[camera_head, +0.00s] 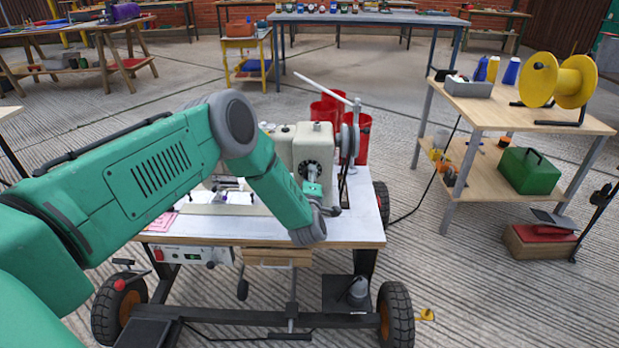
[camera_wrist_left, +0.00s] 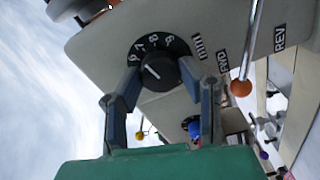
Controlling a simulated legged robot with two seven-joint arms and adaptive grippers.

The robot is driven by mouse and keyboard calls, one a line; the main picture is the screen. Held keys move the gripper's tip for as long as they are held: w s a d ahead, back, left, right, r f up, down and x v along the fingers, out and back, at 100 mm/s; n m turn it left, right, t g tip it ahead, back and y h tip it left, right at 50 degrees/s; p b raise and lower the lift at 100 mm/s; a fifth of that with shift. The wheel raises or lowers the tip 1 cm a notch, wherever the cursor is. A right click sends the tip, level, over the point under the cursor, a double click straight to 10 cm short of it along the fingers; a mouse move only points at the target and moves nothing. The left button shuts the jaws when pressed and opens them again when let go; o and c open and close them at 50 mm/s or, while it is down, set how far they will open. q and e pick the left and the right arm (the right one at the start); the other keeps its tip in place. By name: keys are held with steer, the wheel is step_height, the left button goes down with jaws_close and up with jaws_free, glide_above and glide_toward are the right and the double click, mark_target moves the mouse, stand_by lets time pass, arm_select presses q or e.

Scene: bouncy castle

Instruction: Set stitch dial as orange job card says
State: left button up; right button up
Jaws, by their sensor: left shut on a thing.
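The stitch dial is a black round knob with white digits on the cream sewing machine (camera_head: 291,147); in the left wrist view the dial (camera_wrist_left: 158,70) is close up. Its white pointer line slants to the upper left, toward the small digits there, which are hard to read for certain. My left gripper (camera_head: 318,193) is at the machine's near face. In the left wrist view its two fingers (camera_wrist_left: 160,78) are on either side of the knob, shut on it. I see no clearly orange job card; a pink sheet (camera_head: 161,221) lies at the table's left side. My right gripper is out of view.
A lever with an orange ball (camera_wrist_left: 241,88) stands beside the dial, near FWD and REV labels. The machine is on a wheeled table (camera_head: 358,225). Red bins (camera_head: 362,135) stand behind it. A wooden bench (camera_head: 470,113) with a yellow spool (camera_head: 540,80) is at right.

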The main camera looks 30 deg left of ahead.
arm_select(q)
steer(key=o, duration=1.1)
steer(key=shift+s+d+f, duration=0.1)
steer(key=shift+d+f, duration=0.25)
steer(key=shift+f, duration=0.05)
steer(key=shift+o, duration=0.2)
steer(key=shift+r, duration=0.1)
steer(key=shift+a+r, duration=0.1)
steer(key=v, duration=1.2)
